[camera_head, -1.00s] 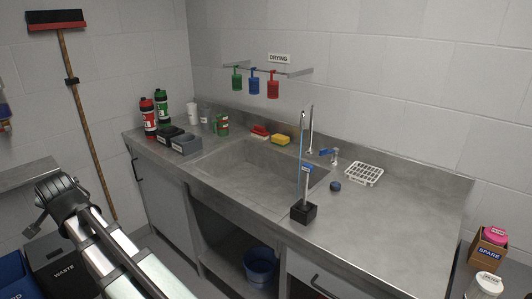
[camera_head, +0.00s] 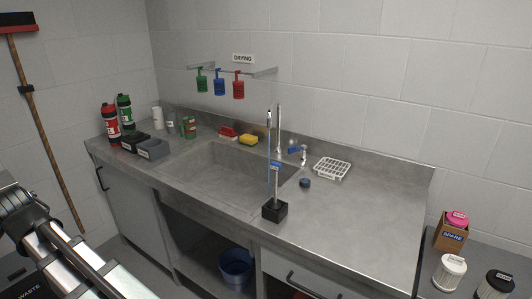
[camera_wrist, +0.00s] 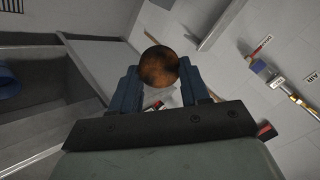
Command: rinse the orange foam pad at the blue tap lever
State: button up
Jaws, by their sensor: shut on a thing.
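An orange foam pad, round and darkly stained (camera_wrist: 159,66), shows in the wrist view. My gripper (camera_wrist: 161,88) is shut on it, with a blue finger on either side. The pad stands out beyond the fingertips. In the head view the blue tap lever (camera_head: 293,150) is at the back of the counter, right of the sink, beside a small metal tap (camera_head: 304,156). A taller spout (camera_head: 279,130) stands just left of it. My gripper and the pad do not show in the head view; only part of my arm shows at lower left, well away from the tap.
The sink basin (camera_head: 215,175) looks empty. A brush in a black holder (camera_head: 275,211) stands at its front right. A white rack (camera_head: 332,167) and a small dark blue round thing (camera_head: 305,183) lie near the tap. Sponges (camera_head: 248,140) sit behind the sink.

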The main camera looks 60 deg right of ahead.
jog(key=s+a+r, duration=0.3)
jog(key=a+r, duration=0.1)
dwell(0.8)
dwell(1.0)
notch_tip(320, 180, up, 3)
jog(key=w+a+n+y, duration=0.1)
jog(key=w+a, duration=0.1)
jog(key=d+f, duration=0.4)
jog(key=f, duration=0.5)
jog(key=s+d+f, duration=0.1)
jog(key=d+f, duration=0.3)
jog(key=f, duration=0.6)
jog(key=s+d+f+m, duration=0.1)
jog(key=d+f, duration=0.3)
jog(key=f, duration=0.6)
jog(key=shift+s+d+h, duration=0.25)
jog(key=shift+h, duration=0.15)
